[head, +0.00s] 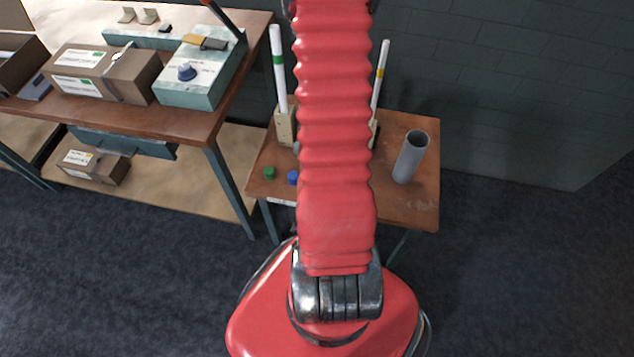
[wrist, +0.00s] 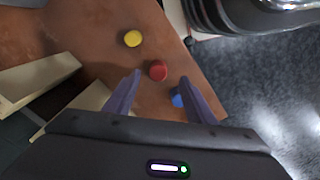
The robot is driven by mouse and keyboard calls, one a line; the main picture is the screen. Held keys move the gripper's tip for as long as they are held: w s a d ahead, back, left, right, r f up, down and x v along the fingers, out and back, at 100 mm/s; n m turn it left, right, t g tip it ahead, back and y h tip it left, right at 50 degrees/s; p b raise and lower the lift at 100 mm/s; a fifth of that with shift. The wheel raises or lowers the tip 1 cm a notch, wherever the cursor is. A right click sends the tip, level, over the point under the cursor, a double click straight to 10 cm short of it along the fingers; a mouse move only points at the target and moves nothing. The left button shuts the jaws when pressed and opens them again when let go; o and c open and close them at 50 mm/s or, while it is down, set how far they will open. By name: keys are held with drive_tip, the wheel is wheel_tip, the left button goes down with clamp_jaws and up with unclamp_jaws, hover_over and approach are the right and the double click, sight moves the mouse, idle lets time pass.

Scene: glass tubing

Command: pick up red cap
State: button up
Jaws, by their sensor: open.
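The red cap (wrist: 158,70) lies on the brown table in the wrist view, just beyond my fingertips and roughly centred between them. My gripper (wrist: 161,76) is open and empty, with its two purple-grey fingers apart. I cannot tell its exact height above the cap. In the head view my red arm hides the red cap and the gripper.
A yellow cap (wrist: 132,38) lies left of the red cap; a blue cap (wrist: 178,97) is beside my right finger. In the head view, a green cap (head: 269,172), a grey cylinder (head: 411,158) and tubes in holders (head: 279,70) (head: 380,75) stand on the small table (head: 425,205).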

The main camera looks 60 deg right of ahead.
drive_tip(key=shift+f, duration=0.95)
drive_tip(key=shift+f, duration=0.1)
drive_tip(key=shift+w+d+f, duration=0.15)
drive_tip(key=shift+f, duration=1.1)
drive_tip(key=shift+w+d+f, duration=0.1)
drive_tip(key=shift+f, duration=1.15)
drive_tip(key=shift+c, duration=0.5)
drive_tip(key=c, duration=1)
drive_tip(key=shift+r, duration=0.15)
wheel_tip(320, 180, up, 10)
